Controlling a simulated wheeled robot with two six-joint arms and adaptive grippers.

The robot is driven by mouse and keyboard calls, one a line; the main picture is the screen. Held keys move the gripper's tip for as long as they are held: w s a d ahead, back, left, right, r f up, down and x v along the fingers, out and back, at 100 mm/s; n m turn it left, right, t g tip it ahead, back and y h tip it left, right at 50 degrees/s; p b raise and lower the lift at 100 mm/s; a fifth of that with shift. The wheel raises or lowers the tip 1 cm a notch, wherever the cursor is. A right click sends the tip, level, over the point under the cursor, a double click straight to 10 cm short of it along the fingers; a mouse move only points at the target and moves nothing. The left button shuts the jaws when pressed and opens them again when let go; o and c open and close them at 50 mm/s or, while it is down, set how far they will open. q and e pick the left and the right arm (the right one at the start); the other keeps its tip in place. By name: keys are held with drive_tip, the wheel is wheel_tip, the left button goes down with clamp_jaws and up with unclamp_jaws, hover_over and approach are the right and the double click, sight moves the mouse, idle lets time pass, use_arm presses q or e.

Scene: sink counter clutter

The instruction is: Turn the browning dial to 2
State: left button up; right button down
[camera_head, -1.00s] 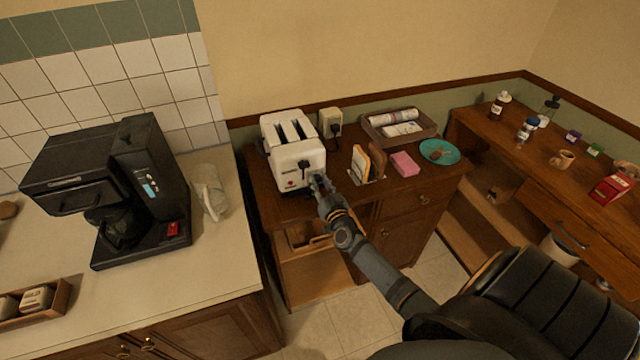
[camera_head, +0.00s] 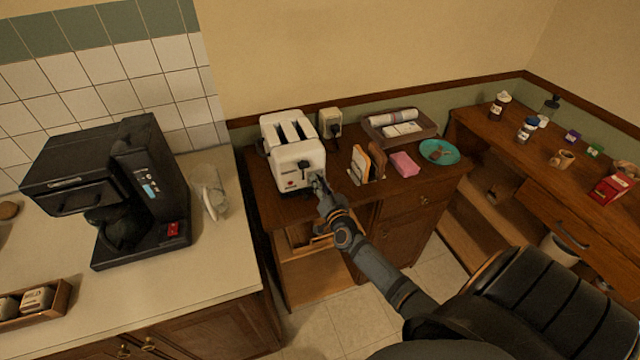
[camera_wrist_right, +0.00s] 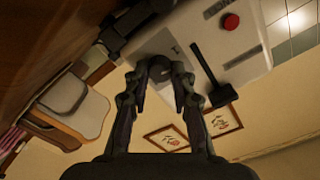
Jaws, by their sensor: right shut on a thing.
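The white two-slot toaster (camera_head: 293,150) stands on the brown wooden cabinet, its front facing me. My right gripper (camera_head: 319,183) is at the lower right of its front. In the right wrist view, the fingers (camera_wrist_right: 161,72) are closed around the small dark browning dial (camera_wrist_right: 160,68). The dial sits on a pale grey plate on the toaster's front (camera_wrist_right: 236,48). The fingers cover part of the dial, and I cannot read its setting. The black lever (camera_wrist_right: 212,75) and the red button (camera_wrist_right: 231,21) are beside it. My left gripper is not in view.
A toast rack with slices (camera_head: 365,163), a pink sponge (camera_head: 405,164) and a teal plate (camera_head: 452,146) stand right of the toaster. A tray (camera_head: 424,119) lies behind them. A black coffee maker (camera_head: 152,180) stands on the left counter.

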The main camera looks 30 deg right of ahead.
drive_tip(key=m, duration=0.5)
drive_tip(key=shift+f, duration=0.1)
drive_tip(key=shift+m, duration=0.3)
idle(0.4)
drive_tip(key=c, duration=1.1)
unclamp_jaws()
drive_tip(key=shift+d, duration=0.1)
drive_tip(key=shift+s, duration=0.25)
drive_tip(key=v, duration=1.1)
drive_tip(key=shift+s+a, duration=0.25)
